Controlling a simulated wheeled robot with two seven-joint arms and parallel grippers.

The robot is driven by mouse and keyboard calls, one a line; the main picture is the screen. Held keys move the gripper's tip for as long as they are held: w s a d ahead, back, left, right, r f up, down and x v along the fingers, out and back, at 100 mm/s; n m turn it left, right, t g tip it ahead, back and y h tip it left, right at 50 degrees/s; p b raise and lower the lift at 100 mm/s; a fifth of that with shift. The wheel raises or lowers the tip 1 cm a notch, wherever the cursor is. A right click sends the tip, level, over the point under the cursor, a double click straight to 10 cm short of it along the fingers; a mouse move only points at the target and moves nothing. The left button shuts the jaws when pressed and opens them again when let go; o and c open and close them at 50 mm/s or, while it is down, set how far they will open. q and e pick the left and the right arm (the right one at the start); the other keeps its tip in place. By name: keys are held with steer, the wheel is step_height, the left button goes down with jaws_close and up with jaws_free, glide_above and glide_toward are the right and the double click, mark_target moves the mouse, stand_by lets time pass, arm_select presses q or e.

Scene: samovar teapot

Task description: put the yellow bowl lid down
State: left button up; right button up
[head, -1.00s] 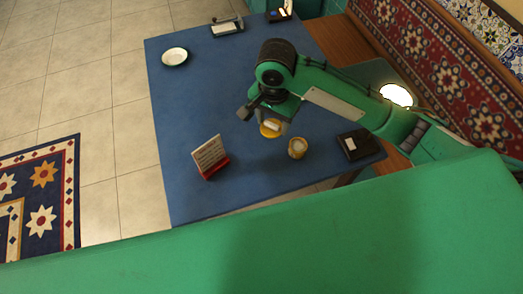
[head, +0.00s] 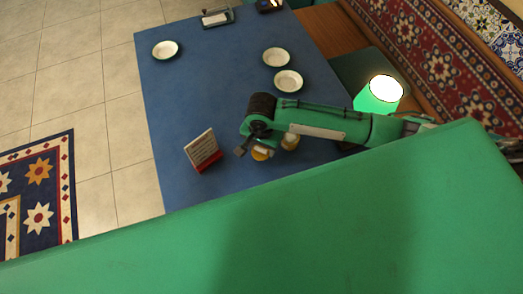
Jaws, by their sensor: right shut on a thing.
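The yellow bowl lid (head: 260,155) shows just below my right gripper (head: 262,149), low over the blue table. My right gripper is shut on it, with the fingers mostly hidden by the wrist. I cannot tell whether the lid touches the table. A small yellow bowl (head: 290,143) with a pale top is close to the right of the lid, partly covered by my right arm. My left gripper is not in view.
A sign on a red stand (head: 204,152) is left of the lid. White bowls stand at the back left (head: 165,50) and beyond my arm (head: 288,81), (head: 275,57). A green lamp (head: 380,95) glows at right. The blue table (head: 205,100) is clear at centre left.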

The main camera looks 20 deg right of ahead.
mark_target(261, 153)
step_height(261, 153, down, 4)
steer(key=shift+r, duration=0.15)
steer(key=shift+f, duration=0.2)
steer(key=shift+f, duration=0.1)
steer(key=o, duration=1)
steer(key=shift+c, duration=0.2)
step_height(261, 153, up, 12)
steer(key=shift+r+b, duration=0.1)
steer(key=shift+b, duration=0.35)
